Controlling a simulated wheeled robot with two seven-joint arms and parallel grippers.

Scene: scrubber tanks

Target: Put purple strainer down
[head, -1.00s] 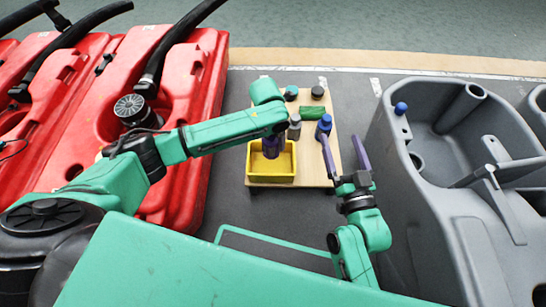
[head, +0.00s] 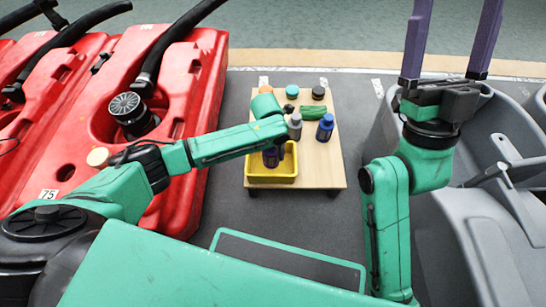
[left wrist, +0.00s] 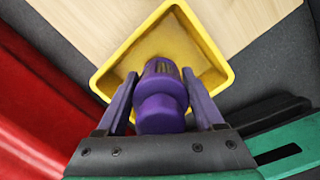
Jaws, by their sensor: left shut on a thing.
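The purple strainer (left wrist: 162,100) is in my left gripper (left wrist: 161,76), between its two purple fingers in the left wrist view. In the head view the strainer (head: 271,158) and the left gripper (head: 275,152) are over the yellow bin (head: 271,180), partly hidden by my arm. In the left wrist view the yellow bin (left wrist: 219,60) lies behind the strainer. I cannot tell whether the strainer touches its floor. My right gripper (head: 452,38) is raised at the upper right, fingers apart and empty.
The bin sits on a wooden board (head: 325,170). Behind it stand a blue bottle (head: 325,128), a grey bottle (head: 295,127), a green item (head: 313,112) and round lids. A red tank (head: 190,80) is at left and a grey tank (head: 440,240) at right.

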